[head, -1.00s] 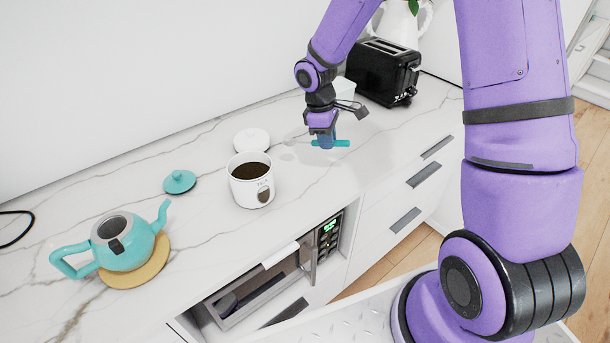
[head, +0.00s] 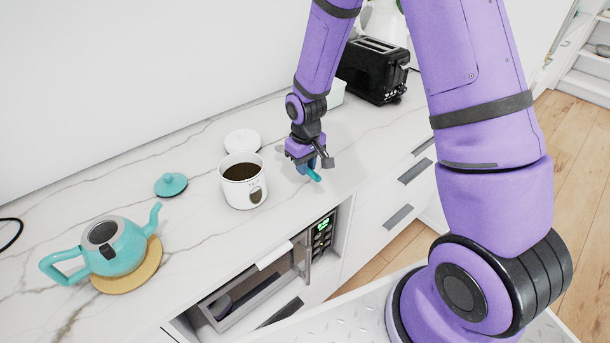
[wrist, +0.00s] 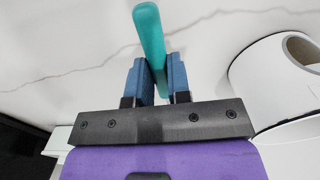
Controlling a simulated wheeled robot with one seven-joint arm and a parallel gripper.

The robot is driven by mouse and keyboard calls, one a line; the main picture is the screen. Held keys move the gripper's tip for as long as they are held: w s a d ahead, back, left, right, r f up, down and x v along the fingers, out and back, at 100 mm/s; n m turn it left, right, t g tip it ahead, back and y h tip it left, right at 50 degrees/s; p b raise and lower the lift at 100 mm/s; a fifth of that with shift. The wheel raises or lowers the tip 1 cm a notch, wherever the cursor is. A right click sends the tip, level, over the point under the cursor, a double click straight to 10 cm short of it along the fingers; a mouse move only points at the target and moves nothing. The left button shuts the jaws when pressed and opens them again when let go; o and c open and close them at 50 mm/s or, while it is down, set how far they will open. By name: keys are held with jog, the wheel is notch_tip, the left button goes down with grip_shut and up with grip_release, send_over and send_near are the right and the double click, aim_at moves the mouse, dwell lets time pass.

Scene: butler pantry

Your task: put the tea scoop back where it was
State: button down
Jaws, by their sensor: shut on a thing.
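The tea scoop (head: 315,176) shows only as a teal handle, held between the blue fingers of my gripper (head: 304,168). In the wrist view the handle (wrist: 149,35) sticks out past the fingertips (wrist: 160,82), tilted; I cannot see the scoop's bowl. My gripper is shut on it, low over the counter, to the right of the white tea canister (head: 241,192) and apart from it. The canister is open, filled with dark tea, and has a dark oval mark on its front. Its likely lid, a white round one (head: 242,140), lies behind it.
A teal teapot (head: 120,250) stands on a round wooden trivet (head: 145,278) at left, its teal lid (head: 171,184) on the counter. A black toaster (head: 373,72) stands at the back. The marble counter in front of my gripper is clear to its edge, above a microwave (head: 265,278).

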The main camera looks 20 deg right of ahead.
aim_at(305, 182)
jog(key=shift+f, duration=2)
jog(key=c, duration=1.1)
grip_release()
jog(key=shift+f, duration=0.1)
